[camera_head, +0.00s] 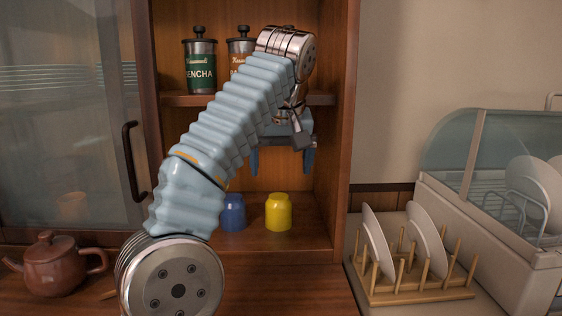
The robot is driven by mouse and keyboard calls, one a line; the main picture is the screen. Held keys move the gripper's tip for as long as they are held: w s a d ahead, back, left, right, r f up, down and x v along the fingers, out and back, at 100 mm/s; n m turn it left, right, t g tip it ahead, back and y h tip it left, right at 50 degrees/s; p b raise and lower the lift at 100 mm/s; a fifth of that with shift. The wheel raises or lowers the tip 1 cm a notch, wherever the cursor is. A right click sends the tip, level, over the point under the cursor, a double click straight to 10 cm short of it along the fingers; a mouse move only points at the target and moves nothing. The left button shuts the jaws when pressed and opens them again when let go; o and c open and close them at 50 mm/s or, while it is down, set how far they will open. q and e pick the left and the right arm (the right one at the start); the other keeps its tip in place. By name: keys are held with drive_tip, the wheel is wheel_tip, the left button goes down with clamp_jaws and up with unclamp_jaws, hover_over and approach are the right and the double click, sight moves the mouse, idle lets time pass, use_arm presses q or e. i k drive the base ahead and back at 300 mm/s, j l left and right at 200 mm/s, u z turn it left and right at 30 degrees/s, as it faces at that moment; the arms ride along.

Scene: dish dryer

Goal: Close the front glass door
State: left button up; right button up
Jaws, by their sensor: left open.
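A glass door (65,150) in a wooden frame covers the left part of the cabinet, with a dark handle (133,160) near its right edge. To its right the cabinet (338,120) stands open, and its shelves show. My left gripper (282,162) is in front of this opening, to the right of the handle and apart from it. Its two blue fingers point down, spread apart with nothing between them. My left arm covers part of the shelves. My right gripper is not in view.
Two labelled jars (201,65) stand on the upper shelf. A blue cup (233,213) and a yellow cup (278,211) stand below. A brown teapot (58,265) is at lower left. A wooden plate rack (412,291) and a dish dryer (490,245) with a clear curved cover are at right.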

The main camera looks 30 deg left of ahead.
sight(142, 12)
drive_tip(key=k+l, duration=1.25)
